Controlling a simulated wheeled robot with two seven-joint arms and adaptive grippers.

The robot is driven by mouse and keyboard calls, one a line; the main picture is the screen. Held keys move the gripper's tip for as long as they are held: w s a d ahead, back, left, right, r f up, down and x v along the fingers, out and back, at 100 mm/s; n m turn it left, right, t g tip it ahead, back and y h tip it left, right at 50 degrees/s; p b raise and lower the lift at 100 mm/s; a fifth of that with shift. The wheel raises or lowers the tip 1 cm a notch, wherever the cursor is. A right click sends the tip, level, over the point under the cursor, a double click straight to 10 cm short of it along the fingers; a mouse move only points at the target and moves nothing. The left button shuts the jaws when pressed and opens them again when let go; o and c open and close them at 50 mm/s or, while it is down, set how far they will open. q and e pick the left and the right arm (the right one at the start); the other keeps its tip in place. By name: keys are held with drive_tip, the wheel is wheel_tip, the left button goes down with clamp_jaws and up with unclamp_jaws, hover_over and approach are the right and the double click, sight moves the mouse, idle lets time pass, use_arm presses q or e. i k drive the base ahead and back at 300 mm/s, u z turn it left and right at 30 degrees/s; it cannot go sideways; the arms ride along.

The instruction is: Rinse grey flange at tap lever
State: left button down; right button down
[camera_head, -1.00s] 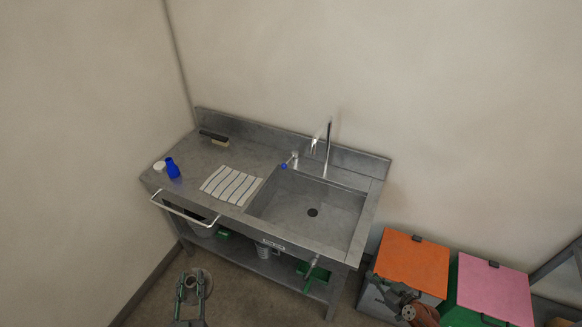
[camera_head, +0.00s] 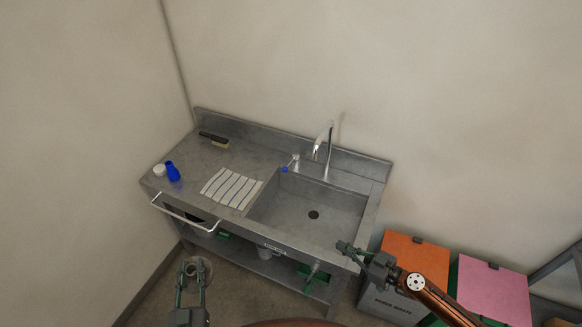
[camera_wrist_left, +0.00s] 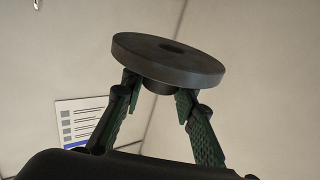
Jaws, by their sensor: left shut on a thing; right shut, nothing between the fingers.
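The grey flange (camera_wrist_left: 168,62) is a round disc with a central hole and a short neck. My left gripper (camera_wrist_left: 158,92) is shut on its neck. In the head view the flange (camera_head: 204,264) and the left gripper (camera_head: 192,282) are at the lower left, in front of the sink bench and apart from it. The tap (camera_head: 325,150) stands at the back of the sink basin (camera_head: 290,203), with the blue-tipped tap lever (camera_head: 286,168) to its left. My right gripper (camera_head: 342,246) is shut and empty near the bench's front right corner.
The bench top holds a ribbed white mat (camera_head: 231,188), a brush (camera_head: 213,140), a blue bottle (camera_head: 173,171) and a white round item (camera_head: 159,169). A rail (camera_head: 186,216) juts from the front left. Orange-lidded (camera_head: 412,262) and pink-lidded (camera_head: 492,291) bins stand at the right.

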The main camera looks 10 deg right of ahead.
sight(296, 155)
drive_tip(key=i, duration=1.3)
